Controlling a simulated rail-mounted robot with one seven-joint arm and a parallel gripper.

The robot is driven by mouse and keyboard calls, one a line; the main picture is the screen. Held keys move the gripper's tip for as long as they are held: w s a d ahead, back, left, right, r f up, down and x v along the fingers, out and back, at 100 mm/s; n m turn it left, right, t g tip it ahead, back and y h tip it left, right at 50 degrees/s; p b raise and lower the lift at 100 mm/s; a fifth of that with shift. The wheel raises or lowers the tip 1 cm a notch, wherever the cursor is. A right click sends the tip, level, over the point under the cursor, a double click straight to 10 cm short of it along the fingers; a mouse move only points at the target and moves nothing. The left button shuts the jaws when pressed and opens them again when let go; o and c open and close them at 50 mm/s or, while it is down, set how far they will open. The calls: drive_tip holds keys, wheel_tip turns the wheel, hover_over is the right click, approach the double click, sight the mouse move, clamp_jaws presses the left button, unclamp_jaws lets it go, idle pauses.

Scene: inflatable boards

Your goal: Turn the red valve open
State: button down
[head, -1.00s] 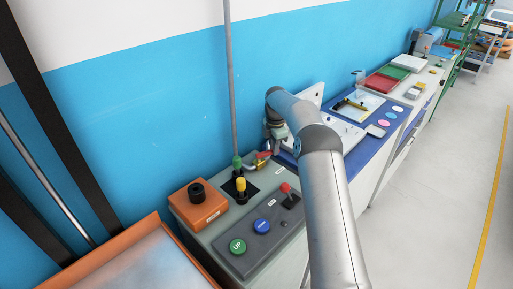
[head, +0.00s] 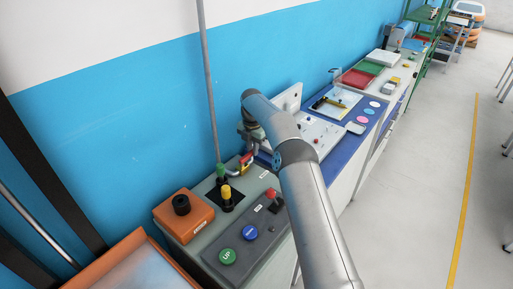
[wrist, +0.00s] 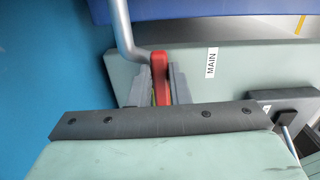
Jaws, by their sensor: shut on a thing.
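The red valve handle (head: 247,158) shows in the head view beside the grey pipe, above a small yellow valve body (head: 246,168). In the wrist view the red handle (wrist: 159,76) stands between my two grey fingers. My gripper (wrist: 161,88) is shut on it, with one finger on each side. In the head view my gripper (head: 249,146) reaches down to the handle from above, and its fingertips are too small to make out. The pipe (wrist: 122,32) bends toward the handle in the wrist view. The lower part of the handle is hidden by my gripper.
A label reading MAIN (wrist: 212,62) lies right of the handle. The blue wall is close on the left.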

drive_tip(key=shift+a, duration=0.1)
drive_tip(key=c, duration=1.4)
unclamp_jaws()
drive_tip(key=shift+o, duration=0.2)
wheel_tip(320, 180, up, 8)
drive_tip(key=shift+f+b, duration=0.2)
drive_tip(key=shift+b, duration=0.15)
